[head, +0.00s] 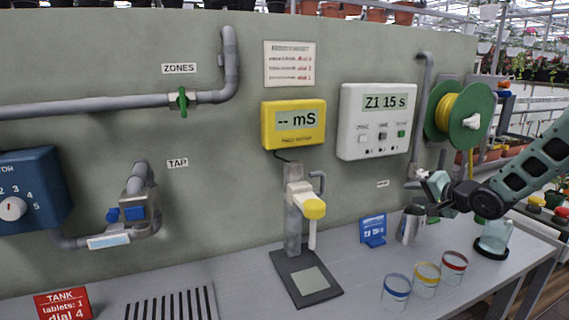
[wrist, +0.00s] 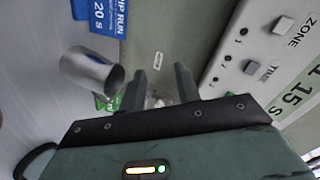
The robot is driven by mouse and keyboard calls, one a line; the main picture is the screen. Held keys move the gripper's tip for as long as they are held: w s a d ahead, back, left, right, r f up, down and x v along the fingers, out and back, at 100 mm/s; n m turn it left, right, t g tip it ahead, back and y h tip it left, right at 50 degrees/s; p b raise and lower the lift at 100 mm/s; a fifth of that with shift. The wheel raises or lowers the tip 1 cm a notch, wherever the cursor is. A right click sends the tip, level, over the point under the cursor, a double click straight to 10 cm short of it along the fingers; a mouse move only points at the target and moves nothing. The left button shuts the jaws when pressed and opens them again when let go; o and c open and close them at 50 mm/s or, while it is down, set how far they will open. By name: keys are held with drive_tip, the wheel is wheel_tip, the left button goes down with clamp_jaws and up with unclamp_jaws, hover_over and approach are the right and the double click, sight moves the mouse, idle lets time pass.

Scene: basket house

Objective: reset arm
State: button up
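My gripper (head: 428,181) is at the right in the head view, at the end of my green arm, in front of the wall and above the bench. In the wrist view its two dark fingers (wrist: 160,80) stand apart with a gap between them. No held object shows between them; a small pale fitting lies beyond, partly hidden by the gripper body. A metal jug (head: 410,225) stands on the bench below the gripper, and it also shows left of the fingers in the wrist view (wrist: 92,72).
A white control box (head: 376,150) and a green reel with yellow hose (head: 460,113) are on the wall near my arm. Cups with blue (head: 396,291), yellow (head: 426,278) and red (head: 453,266) rims stand in front of the jug. A blue sign (head: 372,229) stands left of it.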

drive_tip(key=s+a+n+g+h, duration=0.2)
drive_tip(key=s+a+n+g, duration=0.5)
drive_tip(key=s+a, duration=1.1)
drive_tip(key=s+a+n+g, duration=0.1)
drive_tip(key=s+n+g, duration=0.1)
drive_tip(key=s, duration=0.7)
drive_tip(key=s+a+n+g+h, duration=0.1)
drive_tip(key=s+n, duration=0.3)
drive_tip(key=s, duration=0.5)
drive_tip(key=s+a+n+g+h, duration=0.1)
drive_tip(key=s+a+n+g, duration=0.1)
drive_tip(key=s, duration=0.7)
drive_tip(key=shift+a+n+g, duration=0.3)
drive_tip(key=shift+a+n, duration=0.35)
drive_tip(key=shift+n, duration=0.15)
